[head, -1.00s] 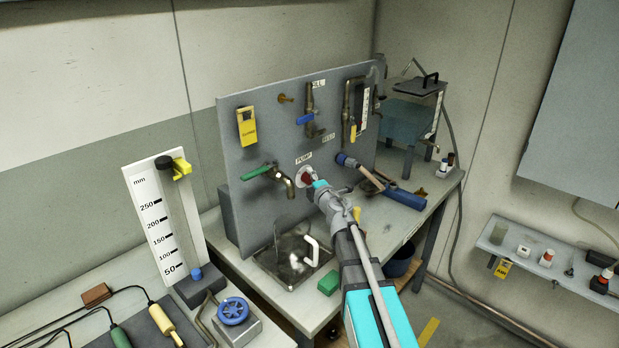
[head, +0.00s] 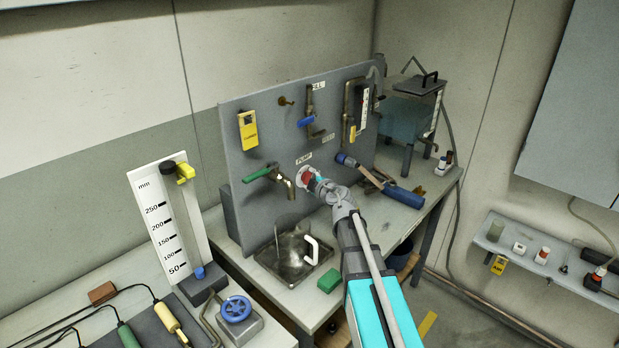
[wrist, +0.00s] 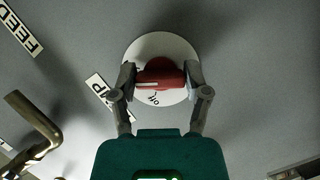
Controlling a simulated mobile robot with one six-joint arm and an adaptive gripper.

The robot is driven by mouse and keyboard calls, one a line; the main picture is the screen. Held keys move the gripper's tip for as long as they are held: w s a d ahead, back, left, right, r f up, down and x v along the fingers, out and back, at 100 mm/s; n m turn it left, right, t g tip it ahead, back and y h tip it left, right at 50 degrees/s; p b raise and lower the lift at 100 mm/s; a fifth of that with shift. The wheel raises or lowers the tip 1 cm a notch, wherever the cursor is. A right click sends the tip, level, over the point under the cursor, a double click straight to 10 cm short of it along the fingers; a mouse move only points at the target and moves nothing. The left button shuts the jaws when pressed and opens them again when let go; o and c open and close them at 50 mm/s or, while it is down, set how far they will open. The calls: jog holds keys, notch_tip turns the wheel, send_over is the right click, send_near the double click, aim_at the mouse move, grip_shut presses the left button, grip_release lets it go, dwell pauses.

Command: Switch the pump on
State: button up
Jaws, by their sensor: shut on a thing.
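The pump switch is a red knob (head: 308,176) on a round white plate (wrist: 160,46), mounted on the grey upright panel (head: 250,170). A "PUMP" label (head: 304,160) is above it in the head view. My gripper (wrist: 160,78) has one finger on each side of the red knob and is shut on it. In the wrist view, the knob's white pointer line lies on its left part, and the word "off" shows on the plate just below the knob. Any other word on the plate is not readable. In the head view my gripper partly hides the plate.
A tap with a green handle (head: 260,173) is just left of the switch, its spout close to my gripper. Below are a sink (head: 290,270) with a clear jug and a green block (head: 329,281).

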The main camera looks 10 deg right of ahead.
jog(key=shift+s+m+g+p, duration=0.1)
jog(key=shift+m+g+p, duration=0.45)
jog(key=shift+m, duration=0.55)
jog(key=shift+y, duration=0.3)
jog(key=o, duration=1.1)
jog(key=shift+o, duration=0.2)
jog(key=shift+f, duration=0.1)
jog(key=shift+n+t+b, duration=0.55)
jog(key=shift+n+b, duration=0.1)
jog(key=shift+n, duration=0.25)
jog(key=shift+n+t+h+b, duration=0.4)
jog(key=shift+n+b, duration=0.25)
jog(key=shift+n, duration=0.35)
jog(key=shift+n+t+b, duration=0.3)
jog(key=shift+n+b, duration=0.2)
jog(key=shift+n, duration=0.2)
jog(key=shift+n+t+y+b, duration=0.25)
jog(key=shift+n+t+b, duration=0.6)
jog(key=shift+n, duration=0.85)
jog(key=shift+n+t+y+b, duration=0.25)
jog(key=shift+n+t+b, duration=0.2)
jog(key=shift+n+b, duration=1)
